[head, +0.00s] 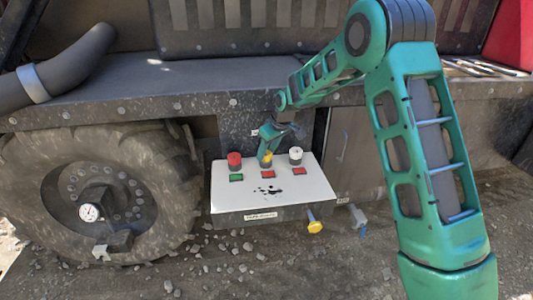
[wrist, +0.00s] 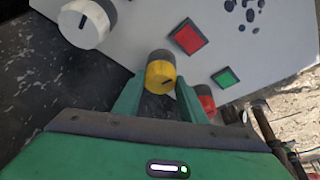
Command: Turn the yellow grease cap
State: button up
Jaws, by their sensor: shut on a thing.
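The yellow grease cap (head: 269,154) is the middle one of three round caps on the pale panel (head: 240,194). It also shows in the wrist view (wrist: 160,72), where a dark line marks its top. The cap's lower side is partly hidden by the fingers in the head view.
A red cap (head: 234,160) and a white cap (head: 295,156) stand close on either side. Green (head: 236,178) and red (head: 268,175) squares lie before the caps. A yellow-headed piece (head: 314,226) sticks out below the panel. A big muddy wheel (head: 60,190) is at left.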

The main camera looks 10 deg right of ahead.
jog(key=m+h, duration=0.1)
jog(key=m, duration=0.1)
jog(key=m+t+h, duration=0.1)
jog(key=m, duration=0.2)
jog(key=shift+a+m, duration=0.2)
jog(key=shift+m, duration=0.1)
jog(key=m+h, duration=0.1)
jog(key=m, duration=0.3)
jog(key=shift+a+h, duration=0.15)
jog(key=shift+h, duration=0.25)
jog(key=m, duration=0.2)
jog(key=m+g+h, duration=0.1)
jog(key=m, duration=0.2)
jog(key=shift+w+a+h, duration=0.1)
jog(key=shift+a+h, duration=0.05)
jog(key=shift+h, duration=0.15)
jog(key=m+g+h, duration=0.1)
jog(key=m, duration=0.3)
jog(key=shift+w+a+m, duration=0.1)
jog(key=shift+w+m, duration=0.05)
jog(key=shift+m, duration=0.25)
jog(key=shift+r+g, duration=0.1)
jog(key=shift+g, duration=0.2)
jog(key=o, duration=1.1)
jog(key=shift+c, duration=0.2)
jog(key=v, duration=1)
jog(key=shift+a+r, duration=0.25)
jog(key=shift+a, duration=0.05)
